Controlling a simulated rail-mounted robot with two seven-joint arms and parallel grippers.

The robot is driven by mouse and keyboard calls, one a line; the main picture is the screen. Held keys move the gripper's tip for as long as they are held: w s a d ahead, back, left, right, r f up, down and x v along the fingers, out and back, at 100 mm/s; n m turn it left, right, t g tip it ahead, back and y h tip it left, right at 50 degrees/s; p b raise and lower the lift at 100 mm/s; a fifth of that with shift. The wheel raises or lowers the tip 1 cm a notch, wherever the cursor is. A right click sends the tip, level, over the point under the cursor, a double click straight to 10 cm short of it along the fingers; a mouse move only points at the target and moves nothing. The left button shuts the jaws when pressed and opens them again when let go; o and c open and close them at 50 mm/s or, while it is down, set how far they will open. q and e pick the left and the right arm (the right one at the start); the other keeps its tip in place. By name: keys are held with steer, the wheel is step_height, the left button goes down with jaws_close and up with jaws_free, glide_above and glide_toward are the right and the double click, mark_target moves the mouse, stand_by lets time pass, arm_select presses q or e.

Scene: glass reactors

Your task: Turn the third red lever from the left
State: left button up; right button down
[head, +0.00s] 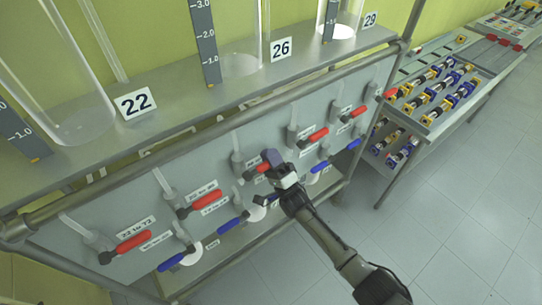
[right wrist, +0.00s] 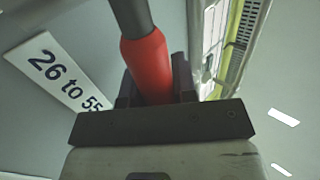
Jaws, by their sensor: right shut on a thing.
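The third red lever from the left (head: 256,170) is on the grey valve panel, and my right gripper (head: 273,160) is shut on its handle, hiding part of it. In the right wrist view the red handle (right wrist: 147,65) runs down between the dark fingers, with its grey stem above. A label reading "26 to 55" (right wrist: 60,75) is to the left of the handle there. The first red lever (head: 132,241) and the second red lever (head: 206,200) are to the left of my gripper. My left gripper is not in view.
More red levers, such as one (head: 318,134), are to the right on the panel. Blue levers (head: 232,223) sit in a lower row, close to my right gripper. Glass reactors (head: 75,110) stand on the shelf above. A rack of parts (head: 432,115) stands at right; the floor is clear.

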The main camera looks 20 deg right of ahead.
steer(key=c, duration=1.2)
jaws_free()
steer(key=shift+f, duration=0.1)
steer(key=o, duration=0.3)
steer(key=b+v, duration=0.2)
steer(key=v, duration=1.1)
steer(key=shift+s+f, duration=0.25)
